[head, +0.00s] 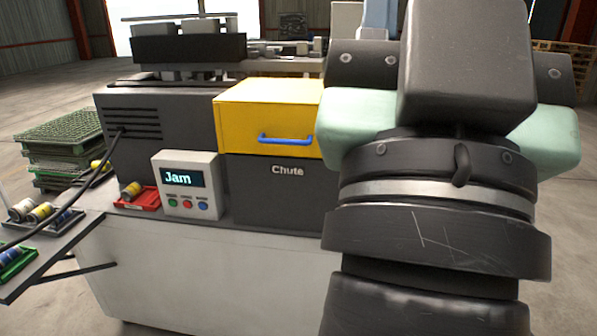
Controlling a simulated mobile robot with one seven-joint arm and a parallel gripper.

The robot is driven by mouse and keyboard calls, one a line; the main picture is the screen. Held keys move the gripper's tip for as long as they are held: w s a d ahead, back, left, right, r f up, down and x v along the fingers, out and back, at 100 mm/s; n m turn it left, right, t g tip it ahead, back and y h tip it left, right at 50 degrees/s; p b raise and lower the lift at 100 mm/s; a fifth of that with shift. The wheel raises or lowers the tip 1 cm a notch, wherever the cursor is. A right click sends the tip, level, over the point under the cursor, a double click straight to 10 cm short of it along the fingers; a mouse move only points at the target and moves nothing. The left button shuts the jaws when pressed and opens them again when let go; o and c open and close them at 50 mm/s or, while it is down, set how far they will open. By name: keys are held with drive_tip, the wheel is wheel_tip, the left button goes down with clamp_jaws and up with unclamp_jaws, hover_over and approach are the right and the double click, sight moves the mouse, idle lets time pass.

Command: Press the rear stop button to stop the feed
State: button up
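A pale control box (187,186) stands on the front ledge of the machine. Its small screen (183,178) reads "Jam" in light blue letters. Below the screen is a row of small buttons: green (172,203), red (187,204) and blue (203,205). Their tiny labels are too small to read. I cannot make out a separate rear stop button; the rear of the machine is largely hidden. My arm fills the right side of the view and covers the machine's right part. My gripper does not show.
A yellow cover (265,102) with a blue handle (285,139) sits above a dark panel marked "Chute" (277,190). A red tray (138,199) holds a part left of the control box. A side shelf with trays, and stacked green crates (62,128), stand at left.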

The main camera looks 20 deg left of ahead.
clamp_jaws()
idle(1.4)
